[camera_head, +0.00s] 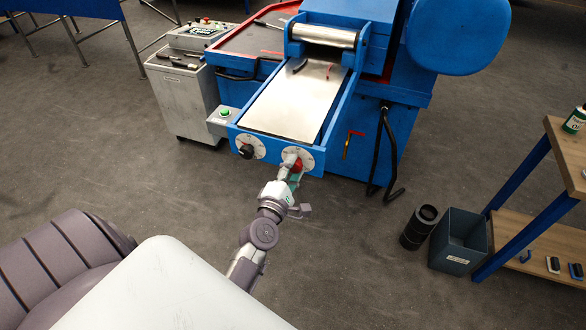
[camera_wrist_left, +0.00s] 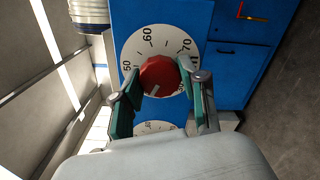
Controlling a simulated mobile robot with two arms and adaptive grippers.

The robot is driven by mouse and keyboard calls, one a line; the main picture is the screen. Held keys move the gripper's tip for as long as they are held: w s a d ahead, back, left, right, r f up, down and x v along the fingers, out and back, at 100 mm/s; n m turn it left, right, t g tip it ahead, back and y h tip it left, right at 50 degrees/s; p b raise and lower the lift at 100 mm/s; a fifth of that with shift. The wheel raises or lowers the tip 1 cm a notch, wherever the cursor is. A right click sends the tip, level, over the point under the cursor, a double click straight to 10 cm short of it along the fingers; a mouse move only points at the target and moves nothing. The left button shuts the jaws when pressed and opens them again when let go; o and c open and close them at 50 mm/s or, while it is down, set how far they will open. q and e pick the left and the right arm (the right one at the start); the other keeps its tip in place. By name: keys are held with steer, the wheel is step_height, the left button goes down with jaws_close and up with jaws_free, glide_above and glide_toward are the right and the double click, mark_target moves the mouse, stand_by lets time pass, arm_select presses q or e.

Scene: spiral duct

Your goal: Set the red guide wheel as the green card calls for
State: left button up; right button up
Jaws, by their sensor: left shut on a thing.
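The red guide wheel (camera_head: 298,165) sits on a white dial on the front of the blue machine. In the left wrist view the red wheel (camera_wrist_left: 158,74) shows in front of its dial (camera_wrist_left: 134,45), which reads 50, 60 and 70. A pale mark on the wheel points toward the bottom of that picture, slightly left. My left gripper (camera_head: 292,171) is shut on the wheel, with one finger on each side in the left wrist view (camera_wrist_left: 160,86). I cannot make out a green card in either view. My right gripper is not in view.
A black knob (camera_head: 246,151) on a second dial is left of the red wheel. A green button box (camera_head: 223,114) is at the machine's corner. A grey bin (camera_head: 459,241), a black cylinder (camera_head: 419,227) and a wooden-topped shelf (camera_head: 567,152) stand right. The front floor is clear.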

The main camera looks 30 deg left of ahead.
arm_select(q)
steer(key=o, duration=1.1)
steer(key=v, duration=1.2)
